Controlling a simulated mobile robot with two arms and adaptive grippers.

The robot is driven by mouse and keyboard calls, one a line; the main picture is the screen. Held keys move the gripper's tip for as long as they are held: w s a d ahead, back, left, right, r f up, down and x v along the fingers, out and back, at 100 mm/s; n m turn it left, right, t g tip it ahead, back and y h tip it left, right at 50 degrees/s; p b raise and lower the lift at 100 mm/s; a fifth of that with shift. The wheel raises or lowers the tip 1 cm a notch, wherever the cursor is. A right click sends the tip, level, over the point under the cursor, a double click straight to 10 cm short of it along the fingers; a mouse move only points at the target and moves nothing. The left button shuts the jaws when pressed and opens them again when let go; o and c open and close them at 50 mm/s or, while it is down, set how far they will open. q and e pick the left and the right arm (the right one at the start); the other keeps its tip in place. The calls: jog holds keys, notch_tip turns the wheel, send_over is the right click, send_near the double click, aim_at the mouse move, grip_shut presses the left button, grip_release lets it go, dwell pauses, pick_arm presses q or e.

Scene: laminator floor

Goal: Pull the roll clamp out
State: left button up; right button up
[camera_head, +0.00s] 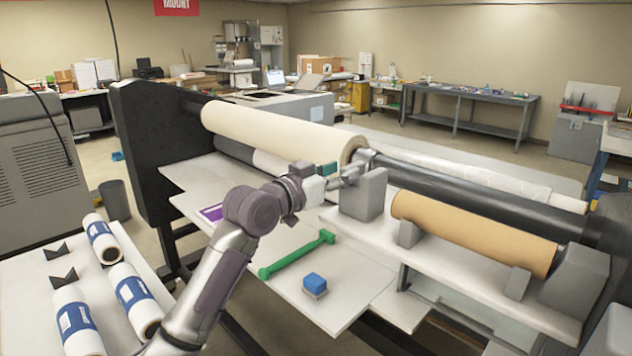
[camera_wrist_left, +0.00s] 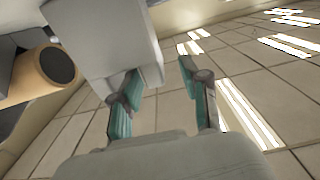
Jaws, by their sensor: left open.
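A cream roll (camera_head: 275,132) lies across the laminator. A small grey metal piece (camera_head: 365,156) sits at its right end and looks like the roll clamp. My left gripper (camera_head: 350,175) is just left of the grey support block (camera_head: 365,198), close below that metal piece; I cannot tell whether it touches. In the left wrist view my left gripper (camera_wrist_left: 160,86) has its teal-padded fingers spread, with no object between them. A pale grey block (camera_wrist_left: 108,42) reaches down beside the left finger. The clamp cannot be made out there. My right gripper is not in view.
A brown roll (camera_head: 475,232) rests on grey cradles to the right. Blue-labelled rolls (camera_head: 133,292) lie on a table at left.

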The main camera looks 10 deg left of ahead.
pick_arm(q)
jog(key=v, duration=0.8)
jog(key=shift+a+f, duration=0.1)
